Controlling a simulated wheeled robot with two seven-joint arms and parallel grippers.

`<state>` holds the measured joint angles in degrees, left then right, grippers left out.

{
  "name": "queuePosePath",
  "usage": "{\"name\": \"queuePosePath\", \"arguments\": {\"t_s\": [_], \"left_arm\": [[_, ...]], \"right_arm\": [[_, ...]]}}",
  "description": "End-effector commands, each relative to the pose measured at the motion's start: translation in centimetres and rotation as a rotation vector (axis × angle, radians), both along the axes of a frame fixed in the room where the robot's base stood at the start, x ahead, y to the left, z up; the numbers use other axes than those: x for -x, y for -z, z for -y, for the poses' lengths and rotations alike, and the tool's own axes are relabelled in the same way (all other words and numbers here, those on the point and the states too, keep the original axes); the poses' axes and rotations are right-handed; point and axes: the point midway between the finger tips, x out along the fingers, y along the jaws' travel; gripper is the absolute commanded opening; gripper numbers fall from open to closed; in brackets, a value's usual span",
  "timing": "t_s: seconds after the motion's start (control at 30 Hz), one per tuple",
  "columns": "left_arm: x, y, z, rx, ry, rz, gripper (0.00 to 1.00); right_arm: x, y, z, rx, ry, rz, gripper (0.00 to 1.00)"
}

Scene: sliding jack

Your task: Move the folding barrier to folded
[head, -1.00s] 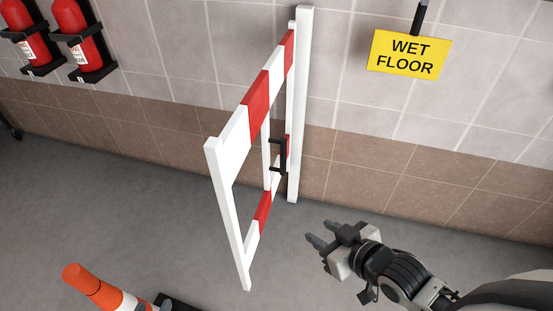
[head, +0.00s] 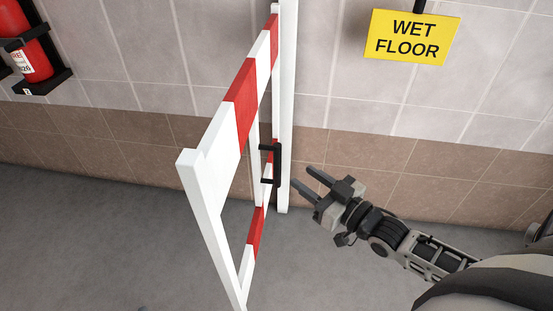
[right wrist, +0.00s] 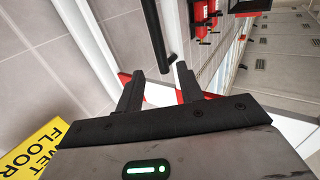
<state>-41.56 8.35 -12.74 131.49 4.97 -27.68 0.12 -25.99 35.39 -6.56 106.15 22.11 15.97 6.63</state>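The red-and-white folding barrier (head: 239,110) stands out from the wall into the room, its far end at a white post (head: 287,110). Its black handle (head: 279,165) is on the side facing right, near the post. My right gripper (head: 303,180) is open and empty, just right of the handle with a small gap, fingers pointing at it. In the right wrist view the dark handle bar (right wrist: 153,35) runs down to between the open fingertips (right wrist: 159,72), ahead of them. Red and white barrier parts show behind the fingers. My left gripper is not in view.
The tiled wall (head: 400,150) runs along the back. A yellow wet floor sign (head: 412,37) hangs on it to the right. A fire extinguisher (head: 25,50) is mounted at the upper left. The grey floor (head: 90,240) left of the barrier is clear.

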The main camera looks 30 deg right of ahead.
Motion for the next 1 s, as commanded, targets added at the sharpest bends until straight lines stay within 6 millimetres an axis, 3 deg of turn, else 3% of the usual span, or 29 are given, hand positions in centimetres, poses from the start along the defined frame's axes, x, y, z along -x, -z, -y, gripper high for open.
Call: {"name": "queuePosePath", "arguments": {"t_s": [0.2,0.4,0.6,0.9,1.0], "left_arm": [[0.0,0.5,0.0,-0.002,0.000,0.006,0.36],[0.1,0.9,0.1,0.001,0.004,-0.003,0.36],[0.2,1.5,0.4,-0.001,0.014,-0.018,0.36],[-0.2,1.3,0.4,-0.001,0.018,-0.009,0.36],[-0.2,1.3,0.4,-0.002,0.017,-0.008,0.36]], "right_arm": [[-4.8,0.0,-1.5,-0.002,0.000,0.004,0.37],[-7.8,0.1,-2.4,-0.001,0.001,0.000,0.37],[-9.2,0.1,-2.9,0.000,0.000,-0.002,0.37],[-9.3,0.1,-2.9,0.000,0.000,-0.002,0.37],[-9.3,0.1,-2.9,0.000,0.000,-0.002,0.10]]}}
